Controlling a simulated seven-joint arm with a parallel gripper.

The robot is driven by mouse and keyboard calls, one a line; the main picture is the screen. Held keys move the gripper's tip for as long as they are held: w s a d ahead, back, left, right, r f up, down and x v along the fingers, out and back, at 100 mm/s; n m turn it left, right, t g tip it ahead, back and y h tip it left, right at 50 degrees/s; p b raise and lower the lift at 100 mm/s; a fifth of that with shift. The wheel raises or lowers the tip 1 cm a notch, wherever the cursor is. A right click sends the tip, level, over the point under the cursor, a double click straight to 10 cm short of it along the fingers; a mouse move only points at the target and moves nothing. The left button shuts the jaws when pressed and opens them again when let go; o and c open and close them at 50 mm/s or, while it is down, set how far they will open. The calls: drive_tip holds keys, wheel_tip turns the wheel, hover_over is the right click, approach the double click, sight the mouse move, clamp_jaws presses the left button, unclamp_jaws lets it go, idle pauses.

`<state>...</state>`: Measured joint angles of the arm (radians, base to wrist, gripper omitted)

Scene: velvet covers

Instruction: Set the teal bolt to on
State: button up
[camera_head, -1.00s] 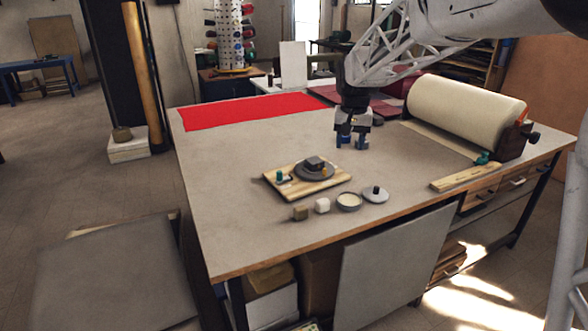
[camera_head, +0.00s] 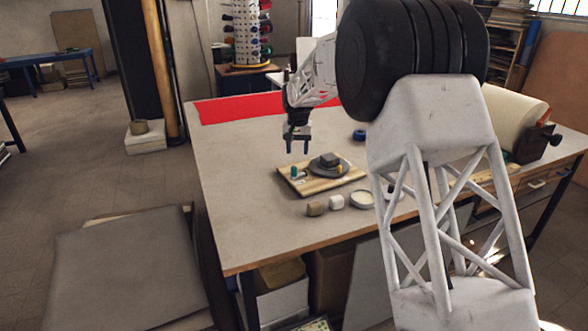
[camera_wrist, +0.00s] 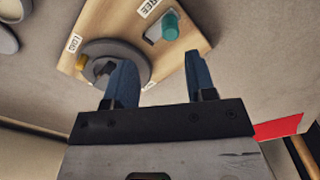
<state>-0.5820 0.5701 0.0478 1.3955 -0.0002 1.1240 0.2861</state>
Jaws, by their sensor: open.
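The teal bolt (camera_head: 294,172) is a short upright knob at the left end of a wooden board (camera_head: 297,186); it also shows in the wrist view (camera_wrist: 170,26), at a pale slot plate beside a label that appears to read FREE. A round grey disc (camera_head: 316,174) with a dark block and a yellow-orange piece sits on the same board. Another label, seemingly LOAD (camera_wrist: 74,44), is near the disc. My gripper (camera_head: 297,149) points down above the board, near the bolt. Its blue fingers (camera_wrist: 160,62) are apart and empty, and the bolt lies beyond them in the wrist view.
Red cloth (camera_head: 250,107) covers the back edge. The table's left side is clear.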

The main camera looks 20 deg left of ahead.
sight(294, 167)
drive_tip(key=shift+w+a+f, duration=0.15)
drive_tip(key=shift+a+f, duration=0.3)
drive_tip(key=shift+a, duration=0.3)
drive_tip(key=shift+f, duration=0.2)
drive_tip(key=shift+f, duration=3.7)
drive_tip(key=shift+c, duration=0.4)
clamp_jaws()
